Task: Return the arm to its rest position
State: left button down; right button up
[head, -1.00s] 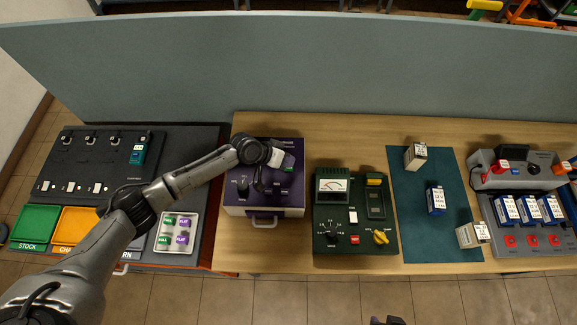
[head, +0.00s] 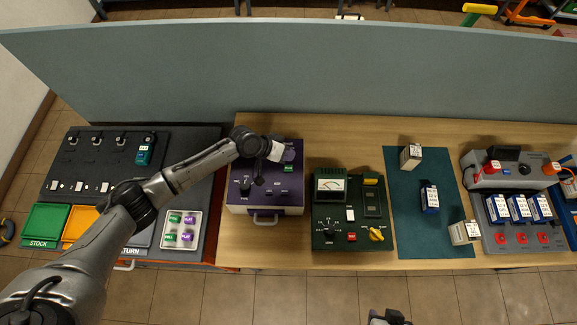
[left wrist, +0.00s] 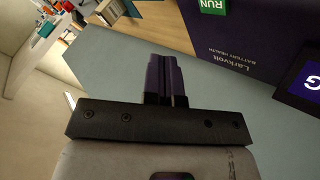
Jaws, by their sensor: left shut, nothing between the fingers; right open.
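My left arm comes in from the left in the head view. My left gripper (head: 287,152) is over the back right part of the purple tester box (head: 266,205). In the left wrist view its dark fingers (left wrist: 167,78) are together with nothing between them. The purple box's face, with a green RUN label (left wrist: 213,5) and "Larkvolt" lettering, shows close beyond the fingers at the upper right, apart from them as far as I can see. My right gripper (head: 390,317) shows only as a small dark part at the bottom edge; it is open and holds nothing visible.
A green meter unit (head: 352,243) stands right of the purple box. A teal mat (head: 433,250) holds several batteries, with a grey charger unit (head: 510,178) beyond. Left are a black charging board (head: 60,165) and coloured trays (head: 45,224). A grey partition (head: 300,75) closes the back.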

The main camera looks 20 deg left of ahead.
dwell(0.7)
pick_arm(q)
jog(key=shift+s+f, duration=0.25)
jog(key=shift+s, duration=0.1)
jog(key=shift+s+a+f+m+g+y, duration=0.2)
jog(key=shift+s+a+m+g+y, duration=0.2)
jog(key=shift+m+y, duration=0.2)
jog(key=shift+s+a+f+m+g+y, duration=0.25)
jog(key=shift+s+m+g+y, duration=0.15)
jog(key=shift+m+y, duration=0.15)
notch_tip(320, 180, up, 14)
jog(key=m+t+y, duration=0.3)
jog(key=t+y, duration=0.1)
jog(key=s+a+r+n+t+y+p, duration=0.1)
jog(key=s+r+n+t+p, duration=0.15)
jog(key=s+r, duration=0.5)
jog(key=s+a+f+n+g+p, duration=0.1)
jog(key=s+f+g+p, duration=0.2)
jog(key=s, duration=0.9)
jog(key=s+a+f+n+g+p, duration=0.1)
jog(key=s+f, duration=0.4)
jog(key=s, duration=0.7)
jog(key=shift+s+a+f+n+g+p, duration=0.35)
jog(key=shift+n+g+p, duration=0.35)
jog(key=shift+g+p, duration=0.45)
